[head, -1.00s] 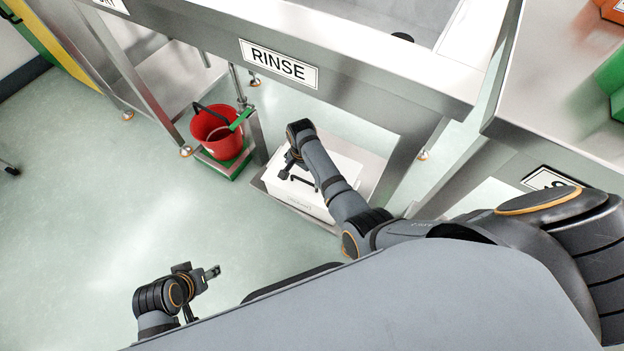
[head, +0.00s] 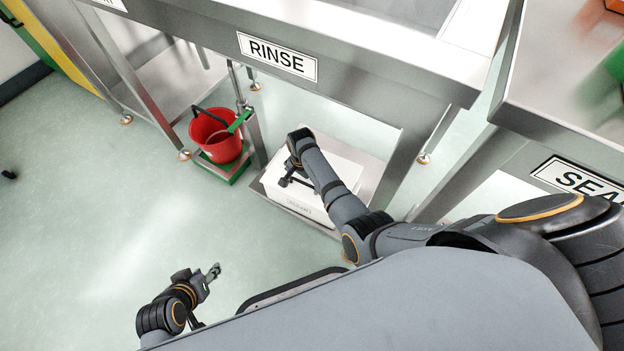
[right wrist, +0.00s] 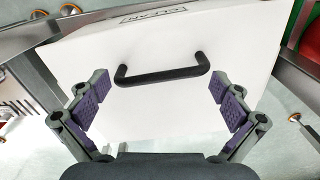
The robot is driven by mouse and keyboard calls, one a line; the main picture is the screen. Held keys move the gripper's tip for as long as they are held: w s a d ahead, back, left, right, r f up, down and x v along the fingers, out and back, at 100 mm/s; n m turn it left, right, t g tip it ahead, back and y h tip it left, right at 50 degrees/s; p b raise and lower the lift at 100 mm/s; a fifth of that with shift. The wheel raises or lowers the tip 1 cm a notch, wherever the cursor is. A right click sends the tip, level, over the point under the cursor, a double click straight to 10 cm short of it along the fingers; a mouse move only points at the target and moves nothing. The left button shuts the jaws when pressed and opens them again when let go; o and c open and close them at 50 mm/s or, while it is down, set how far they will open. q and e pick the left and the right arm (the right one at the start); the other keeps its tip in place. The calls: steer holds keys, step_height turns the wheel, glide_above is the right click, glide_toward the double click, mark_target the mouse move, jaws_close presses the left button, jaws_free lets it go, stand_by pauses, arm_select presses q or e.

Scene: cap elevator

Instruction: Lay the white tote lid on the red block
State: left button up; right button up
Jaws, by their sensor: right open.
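The white tote (head: 300,205) stands on a low shelf under the RINSE bench, with its white lid (head: 335,165) on top, partly behind my right arm. In the right wrist view the lid (right wrist: 190,45) fills much of the picture and carries a black bar handle (right wrist: 162,77). My right gripper (head: 290,180) is over the lid; in the wrist view its open purple-padded fingers (right wrist: 160,85) stand on either side of the handle, apart from it. My left gripper (head: 212,270) is over the floor at lower left, its jaw state unclear. I cannot identify the red block.
A red bucket (head: 215,138) with a green-handled tool stands on a green-edged base left of the tote. Steel bench legs (head: 430,150) flank the shelf. A second bench (head: 560,95) is at right.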

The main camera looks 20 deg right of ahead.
steer(key=shift+s+f, duration=0.35)
steer(key=shift+f, duration=0.2)
steer(key=c, duration=0.8)
steer(key=shift+r+p, duration=0.55)
steer(key=shift+p, duration=0.3)
steer(key=shift+c, duration=0.2)
steer(key=shift+r+p, duration=0.5)
steer(key=shift+p, duration=0.1)
steer(key=c, duration=0.6)
steer(key=shift+r+p, duration=0.3)
steer(key=shift+r, duration=0.05)
steer(key=c, duration=0.5)
steer(key=shift+r+p, duration=0.3)
steer(key=shift+p, duration=0.05)
jaws_close()
steer(key=shift+w+r+p, duration=0.15)
steer(key=shift+p, duration=0.3)
steer(key=shift+r, duration=0.1)
steer(key=shift+w+r, duration=0.1)
